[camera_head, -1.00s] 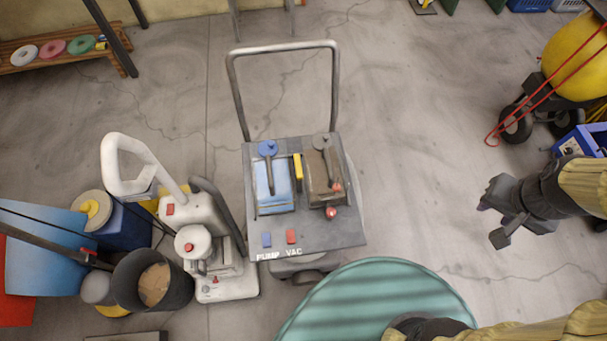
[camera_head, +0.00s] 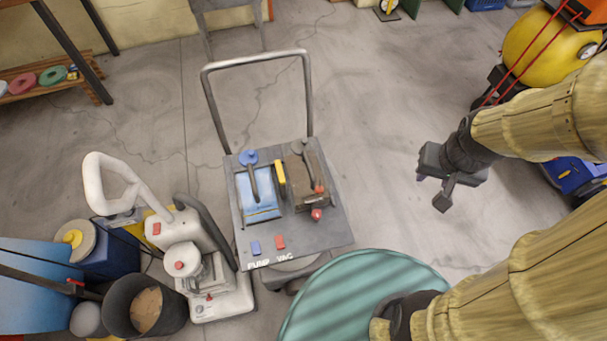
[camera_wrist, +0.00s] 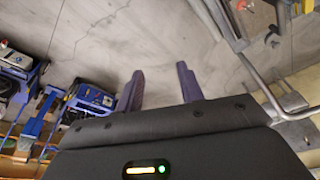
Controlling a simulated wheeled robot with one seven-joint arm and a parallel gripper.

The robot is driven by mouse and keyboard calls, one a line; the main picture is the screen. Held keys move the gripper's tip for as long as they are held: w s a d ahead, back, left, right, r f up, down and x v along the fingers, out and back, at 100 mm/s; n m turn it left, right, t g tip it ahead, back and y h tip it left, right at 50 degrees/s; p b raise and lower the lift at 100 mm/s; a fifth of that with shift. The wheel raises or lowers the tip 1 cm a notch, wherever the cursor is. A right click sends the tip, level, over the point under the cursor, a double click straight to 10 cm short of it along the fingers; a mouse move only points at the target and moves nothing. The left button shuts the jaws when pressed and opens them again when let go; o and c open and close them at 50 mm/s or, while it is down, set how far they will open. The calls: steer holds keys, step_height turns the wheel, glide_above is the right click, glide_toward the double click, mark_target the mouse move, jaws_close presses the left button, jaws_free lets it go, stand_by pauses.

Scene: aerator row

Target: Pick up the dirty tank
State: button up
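The pump vac cart (camera_head: 325,228) stands mid-floor with a grey top and a tall handle. A brown, dirty-looking tank (camera_head: 300,180) sits in its right-hand recess, with a grey knob and red parts on and near it. A tank with blue contents (camera_head: 258,196) sits in the left-hand recess, with a yellow piece between the two. My gripper (camera_head: 434,190) is in the air to the right of the cart, apart from it. In the wrist view its two purple fingers (camera_wrist: 159,88) are spread with nothing between them.
A white upright machine (camera_head: 205,270) stands close left of the cart, beside a dark bucket (camera_head: 140,305) with brown contents. A yellow round tank machine (camera_head: 545,45) stands at the upper right. The floor between cart and gripper is clear.

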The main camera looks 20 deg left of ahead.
steer(key=o, duration=0.7)
steer(key=shift+w+f, duration=0.15)
steer(key=shift+w, duration=0.05)
steer(key=o, duration=0.6)
steer(key=shift+w+a+f+m+g+y, duration=0.3)
steer(key=shift+w+a+f+m+g, duration=0.25)
steer(key=shift+w+f+m+g, duration=0.3)
steer(key=w+a+f+m+g+y, duration=0.2)
steer(key=w+a+f+m+y, duration=0.1)
steer(key=w, duration=0.1)
steer(key=w+a+f+m+g+y+b, duration=0.1)
steer(key=w+a+f+m+g+y, duration=0.2)
steer(key=w+a+y, duration=0.1)
steer(key=w+a+f+m+g+y+b, duration=0.1)
steer(key=w+a+f+m+g+y, duration=0.2)
steer(key=w+a+m+y, duration=0.1)
steer(key=shift+w+f, duration=0.1)
steer(key=shift+w, duration=0.75)
steer(key=shift+s+a, duration=0.1)
steer(key=p+x, duration=0.2)
steer(key=x, duration=1)
steer(key=shift+f, duration=0.15)
